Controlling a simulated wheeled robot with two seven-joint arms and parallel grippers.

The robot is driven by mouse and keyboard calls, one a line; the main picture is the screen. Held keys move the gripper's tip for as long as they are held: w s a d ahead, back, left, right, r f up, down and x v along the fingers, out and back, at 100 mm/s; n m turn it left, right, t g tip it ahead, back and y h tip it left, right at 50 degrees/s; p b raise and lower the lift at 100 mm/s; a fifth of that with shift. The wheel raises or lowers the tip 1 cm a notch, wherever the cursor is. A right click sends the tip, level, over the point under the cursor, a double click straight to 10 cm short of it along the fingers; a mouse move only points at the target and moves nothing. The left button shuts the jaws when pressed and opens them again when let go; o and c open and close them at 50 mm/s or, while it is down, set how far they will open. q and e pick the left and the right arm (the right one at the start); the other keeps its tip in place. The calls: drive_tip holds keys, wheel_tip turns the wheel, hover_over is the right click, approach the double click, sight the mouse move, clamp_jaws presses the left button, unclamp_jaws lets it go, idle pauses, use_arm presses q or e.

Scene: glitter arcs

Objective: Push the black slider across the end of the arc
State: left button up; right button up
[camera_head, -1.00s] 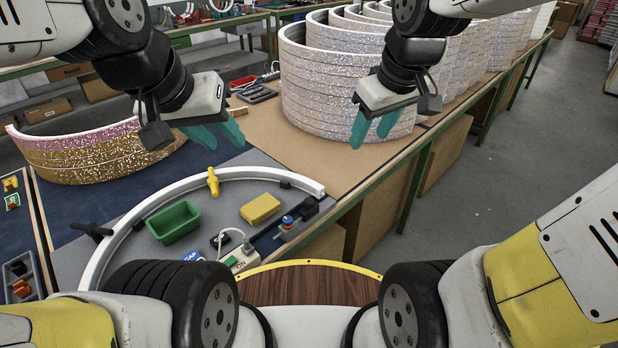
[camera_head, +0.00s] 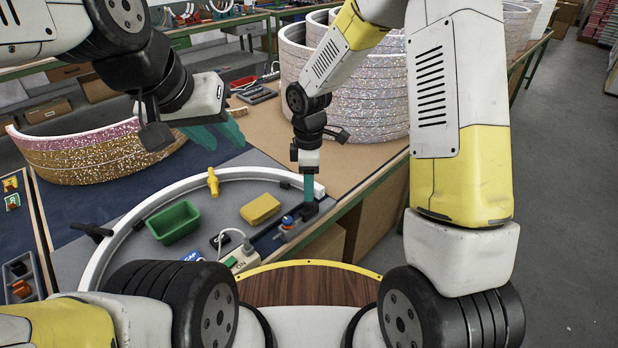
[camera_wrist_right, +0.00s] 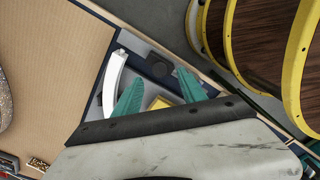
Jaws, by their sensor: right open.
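The white arc (camera_head: 140,212) lies curved on the grey bench mat, and its right end stops near a small black block (camera_head: 309,211), which I take as the black slider. In the right wrist view the arc's end (camera_wrist_right: 116,68) is left of this dark square block (camera_wrist_right: 157,67). My right gripper (camera_head: 309,188) points down over this end of the arc; its teal fingers (camera_wrist_right: 158,80) are open with nothing between their tips. They partly hide the block in the head view; contact cannot be told. My left gripper (camera_head: 219,134) is open and empty above the bench, behind the arc.
A yellow clamp (camera_head: 212,181) stands on the arc and a black clamp (camera_head: 92,232) at its left. Inside the arc are a green bin (camera_head: 174,223), a yellow sponge (camera_head: 260,208) and a white-corded switch box (camera_head: 241,260). Glittery hoops (camera_head: 370,105) stand behind.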

sight(309, 208)
drive_tip(key=shift+f, duration=2.4)
drive_tip(key=shift+c, duration=0.2)
clamp_jaws()
drive_tip(key=shift+w+d, duration=0.1)
